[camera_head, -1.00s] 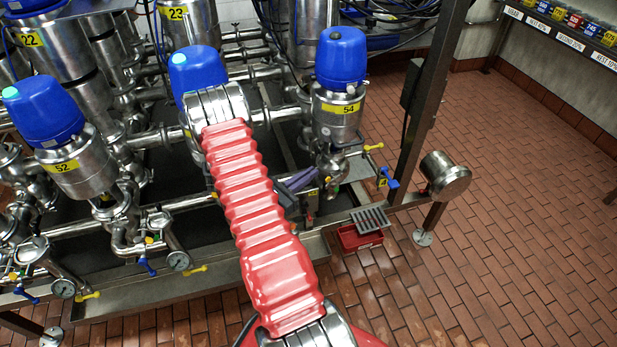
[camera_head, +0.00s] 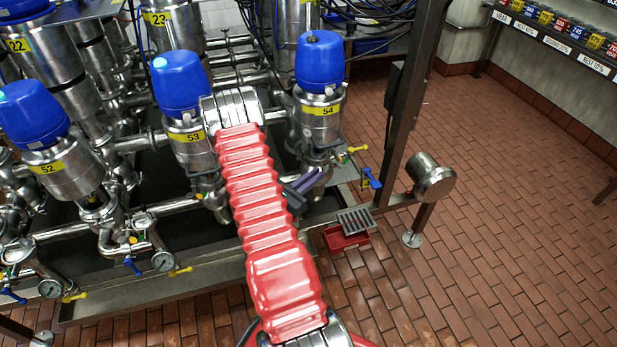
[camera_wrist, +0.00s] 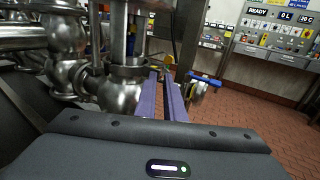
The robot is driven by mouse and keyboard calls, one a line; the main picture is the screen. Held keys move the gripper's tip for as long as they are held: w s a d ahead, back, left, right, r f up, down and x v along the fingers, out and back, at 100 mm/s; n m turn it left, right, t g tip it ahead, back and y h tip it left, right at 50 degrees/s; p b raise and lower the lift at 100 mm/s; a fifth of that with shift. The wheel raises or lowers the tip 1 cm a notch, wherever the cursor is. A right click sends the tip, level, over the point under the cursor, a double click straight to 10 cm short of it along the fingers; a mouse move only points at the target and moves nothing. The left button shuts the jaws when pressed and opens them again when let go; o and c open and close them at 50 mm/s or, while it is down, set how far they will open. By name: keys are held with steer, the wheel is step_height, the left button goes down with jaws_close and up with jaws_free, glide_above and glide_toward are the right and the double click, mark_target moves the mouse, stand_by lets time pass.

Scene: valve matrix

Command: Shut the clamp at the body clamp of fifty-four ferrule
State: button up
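The valve marked 54 (camera_head: 319,122) has a blue head and a steel body, and stands behind my gripper in the head view. My gripper (camera_head: 318,174) has two purple fingers, close together, under the valve's lower body. In the wrist view my gripper (camera_wrist: 159,75) shows a narrow gap between its fingers, with nothing clearly held. A steel collar (camera_wrist: 128,69) below upright rods is just left of the fingertips; I cannot tell whether they touch. I cannot make out the clamp at the ferrule or its state. My red-sleeved arm hides part of the pipework.
Valves 53 (camera_head: 180,85) and 52 (camera_head: 62,165) stand to the left among pipes. A yellow handle (camera_head: 357,149) and a blue handle (camera_head: 373,178) are right of valve 54. A red bin (camera_head: 345,240) is below. The tiled floor at right is open.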

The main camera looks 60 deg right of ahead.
steer(key=o, duration=0.3)
steer(key=shift+w, duration=0.15)
steer(key=shift+a, duration=0.1)
steer(key=v, duration=1.3)
steer(key=shift+a, duration=0.35)
steer(key=shift+w, duration=0.1)
